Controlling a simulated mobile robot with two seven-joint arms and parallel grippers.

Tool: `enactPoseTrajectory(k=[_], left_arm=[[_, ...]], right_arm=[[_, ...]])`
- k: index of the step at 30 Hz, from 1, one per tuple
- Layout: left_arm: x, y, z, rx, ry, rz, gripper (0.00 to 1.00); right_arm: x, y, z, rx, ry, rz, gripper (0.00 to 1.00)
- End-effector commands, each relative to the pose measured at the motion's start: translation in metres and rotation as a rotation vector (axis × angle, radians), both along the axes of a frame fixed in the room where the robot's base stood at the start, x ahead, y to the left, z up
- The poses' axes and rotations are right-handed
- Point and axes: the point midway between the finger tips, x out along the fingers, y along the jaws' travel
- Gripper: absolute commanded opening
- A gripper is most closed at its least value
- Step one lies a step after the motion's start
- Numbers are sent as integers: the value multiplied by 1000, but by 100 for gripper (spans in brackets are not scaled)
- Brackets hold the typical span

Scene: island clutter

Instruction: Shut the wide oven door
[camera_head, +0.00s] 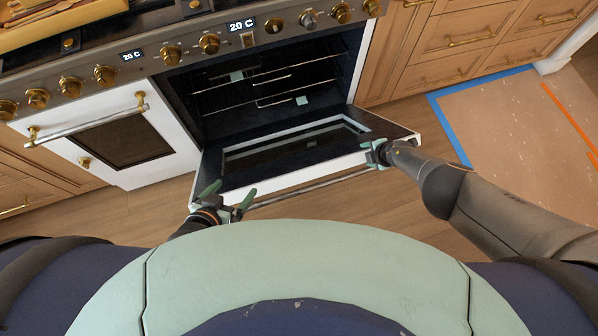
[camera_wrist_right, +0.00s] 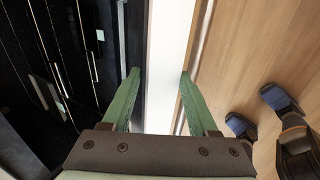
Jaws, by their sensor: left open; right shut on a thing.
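The wide oven door (camera_head: 292,181) is hinged down and hangs open below the dark oven cavity (camera_head: 270,85). Its inner side faces up, with a glass pane in a pale frame. A long metal handle bar (camera_head: 310,186) runs along its front. My right gripper (camera_head: 372,153) is shut on the door near its right front corner. In the right wrist view its fingers (camera_wrist_right: 158,85) sit on either side of the white door edge (camera_wrist_right: 167,60). My left gripper (camera_head: 228,197) is open and empty, near the door's left front corner; I cannot tell whether it touches.
A smaller white oven door (camera_head: 125,140) with its own handle is closed at the left. Knobs and displays line the panel (camera_head: 190,45) above. Wooden drawers (camera_head: 465,40) stand at the right. A taped-off board (camera_head: 520,120) lies on the floor at right.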

Motion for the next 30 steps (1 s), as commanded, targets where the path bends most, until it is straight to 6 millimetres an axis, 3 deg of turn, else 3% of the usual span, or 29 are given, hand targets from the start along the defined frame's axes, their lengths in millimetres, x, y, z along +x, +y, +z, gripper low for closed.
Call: enactPoseTrajectory(k=[1, 15, 30], left_arm=[[0, 0, 1, 0, 0, 0, 100], [0, 0, 0, 0, 0, 0, 100], [0, 0, 0, 0, 0, 0, 100]], right_arm=[[6, 10, 6, 6, -2, 10, 4], [27, 17, 26, -17, 52, 6, 4], [30, 17, 29, -24, 64, 4, 4]])
